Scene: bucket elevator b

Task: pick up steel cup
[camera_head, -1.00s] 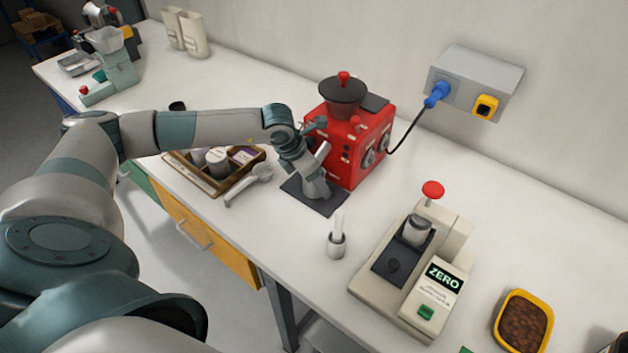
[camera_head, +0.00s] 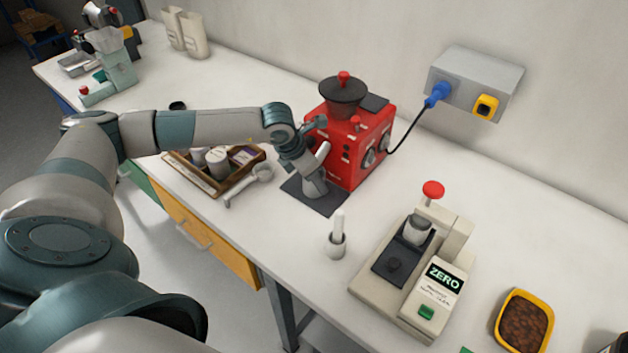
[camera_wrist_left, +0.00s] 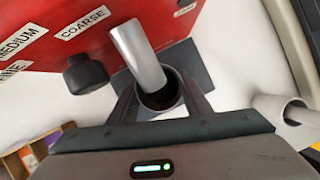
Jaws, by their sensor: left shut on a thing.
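The steel cup (camera_wrist_left: 160,104) is a small round grey cup with a dark inside. In the left wrist view it sits between the two fingers of my left gripper (camera_wrist_left: 162,92), which is shut on it. A silver spout (camera_wrist_left: 138,55) of the red grinder slants down to the cup's mouth. In the head view my left gripper (camera_head: 312,186) is at the grinder's front, low over a dark mat (camera_head: 328,208), and largely covers the cup. I cannot tell whether the cup touches the mat. My right gripper is not in view.
The red grinder (camera_head: 372,135) stands right behind the gripper. A wooden tray (camera_head: 190,178) and a portafilter-like tool (camera_head: 246,186) lie to the left. A small holder (camera_head: 337,247) stands in front, a scale (camera_head: 392,318) to the right. Bare table lies between the grinder and scale.

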